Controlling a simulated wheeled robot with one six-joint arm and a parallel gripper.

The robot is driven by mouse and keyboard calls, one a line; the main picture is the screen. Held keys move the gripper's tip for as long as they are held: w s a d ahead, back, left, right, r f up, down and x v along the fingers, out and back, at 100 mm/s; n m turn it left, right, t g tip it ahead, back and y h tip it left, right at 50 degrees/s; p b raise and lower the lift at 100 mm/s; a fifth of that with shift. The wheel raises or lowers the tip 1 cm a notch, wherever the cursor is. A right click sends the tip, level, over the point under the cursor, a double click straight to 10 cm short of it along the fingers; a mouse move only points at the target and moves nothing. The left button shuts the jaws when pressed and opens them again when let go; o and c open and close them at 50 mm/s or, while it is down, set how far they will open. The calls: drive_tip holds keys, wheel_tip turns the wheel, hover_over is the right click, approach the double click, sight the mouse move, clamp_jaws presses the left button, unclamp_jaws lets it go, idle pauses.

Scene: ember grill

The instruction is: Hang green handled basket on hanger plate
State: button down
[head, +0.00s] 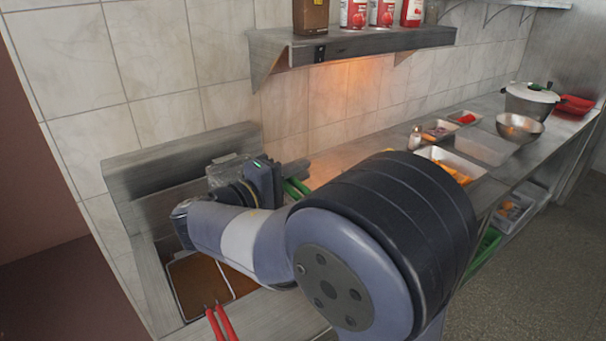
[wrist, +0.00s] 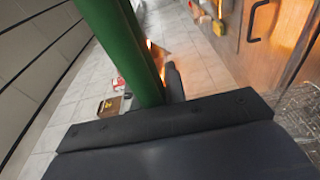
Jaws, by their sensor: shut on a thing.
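In the wrist view a thick green handle (wrist: 118,45) runs up from my gripper (wrist: 168,88), which is shut on it. One dark fingertip shows beside the handle. In the head view green handle parts (head: 296,187) show just right of my gripper (head: 268,182), which is over the fryer. The basket's body is mostly hidden by my arm; greyish mesh (head: 228,168) shows behind the wrist, and wire mesh (wrist: 295,110) also shows at the right of the wrist view. The steel upright plate (head: 165,165) behind the fryer, seemingly the hanger plate, is partly hidden by my gripper.
The fryer (head: 165,285) has brown oil vats, with red handles (head: 220,322) at its front. A wall shelf (head: 370,42) with bottles and cans overhangs behind. The counter to the right holds trays, a steel bowl (head: 520,126) and a pot (head: 530,102).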

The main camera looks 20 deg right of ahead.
drive_tip(key=shift+w+a+f+b, duration=0.1)
drive_tip(key=shift+w+f+b, duration=0.1)
drive_tip(key=shift+f+b, duration=0.65)
drive_tip(key=shift+w+f+b, duration=0.15)
drive_tip(key=shift+f+b, duration=0.6)
drive_tip(key=shift+b, duration=0.05)
drive_tip(key=shift+f+b, duration=0.5)
drive_tip(key=shift+f, duration=0.05)
drive_tip(key=c, duration=1.4)
unclamp_jaws()
drive_tip(key=shift+o, duration=0.2)
drive_tip(key=b+v, duration=0.1)
drive_tip(key=v, duration=0.9)
drive_tip(key=shift+s+a, duration=0.15)
drive_tip(key=shift+a, duration=0.2)
drive_tip(key=shift+f+b, duration=0.1)
drive_tip(key=shift+b, duration=0.2)
